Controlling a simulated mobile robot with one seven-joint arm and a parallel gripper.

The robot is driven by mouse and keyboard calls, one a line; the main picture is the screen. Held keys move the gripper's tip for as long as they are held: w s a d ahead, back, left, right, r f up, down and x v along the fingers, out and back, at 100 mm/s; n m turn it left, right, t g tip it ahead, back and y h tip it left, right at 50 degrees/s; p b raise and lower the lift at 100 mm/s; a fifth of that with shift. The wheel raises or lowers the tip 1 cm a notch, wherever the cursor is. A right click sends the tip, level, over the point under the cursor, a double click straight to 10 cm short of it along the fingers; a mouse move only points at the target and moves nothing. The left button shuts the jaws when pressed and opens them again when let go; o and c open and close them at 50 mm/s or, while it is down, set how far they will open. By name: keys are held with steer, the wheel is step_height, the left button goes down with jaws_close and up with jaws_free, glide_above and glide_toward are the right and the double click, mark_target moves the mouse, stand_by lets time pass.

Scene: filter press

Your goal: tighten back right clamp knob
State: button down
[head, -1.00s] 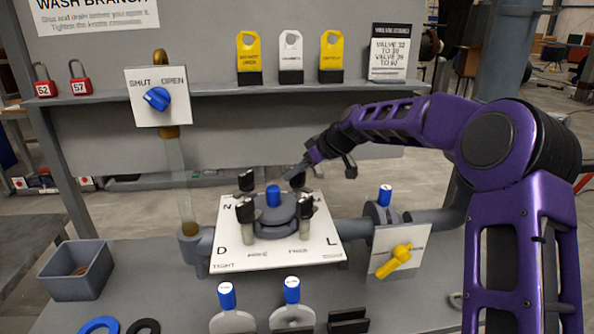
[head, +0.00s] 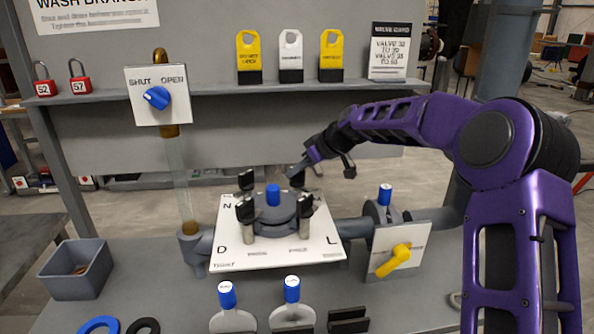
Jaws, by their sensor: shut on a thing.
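The round grey press cover (head: 275,222) has a blue-capped post (head: 273,195) at its middle and black clamp knobs around it, on a white plate (head: 225,262) with letters at its corners. The back right clamp knob (head: 298,180) is black and partly hidden by my gripper (head: 300,171). My gripper reaches in from the right and is shut on this knob; its fingertips are small in the view. The front left knob (head: 245,207), front right knob (head: 306,204) and back left knob (head: 246,180) stand upright on their posts, clear of my gripper.
A yellow valve handle (head: 394,259) sits right of the plate, and a blue valve knob (head: 156,98) is on the panel at left. A grey bin (head: 76,278) stands at left. Blue-capped paddles (head: 228,297) stand at the front. A shelf (head: 215,92) with tags runs behind.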

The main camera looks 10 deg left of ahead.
steer(key=shift+m, duration=0.4)
steer(key=shift+s+a+m+t+h+b, duration=0.1)
steer(key=shift+m+t+h+b, duration=0.65)
steer(key=shift+m, duration=0.25)
steer(key=m+h, duration=0.1)
steer(key=m+t, duration=0.1)
steer(key=m, duration=0.1)
steer(key=shift+r+t+h, duration=0.15)
steer(key=shift+t+h, duration=0.1)
steer(key=shift+h, duration=0.1)
steer(key=m+h, duration=0.2)
steer(key=shift+a+m+t+p, duration=0.1)
steer(key=shift+m+t+p, duration=0.2)
steer(key=shift+t, duration=0.1)
steer(key=m+h+b, duration=0.1)
steer(key=m+h, duration=0.3)
steer(key=m, duration=0.1)
steer(key=shift+m+g+h, duration=0.4)
steer(key=shift+m+h, duration=1)
steer(key=shift+m, duration=0.8)
steer(key=shift+d+p, duration=0.2)
steer(key=shift+p, duration=0.1)
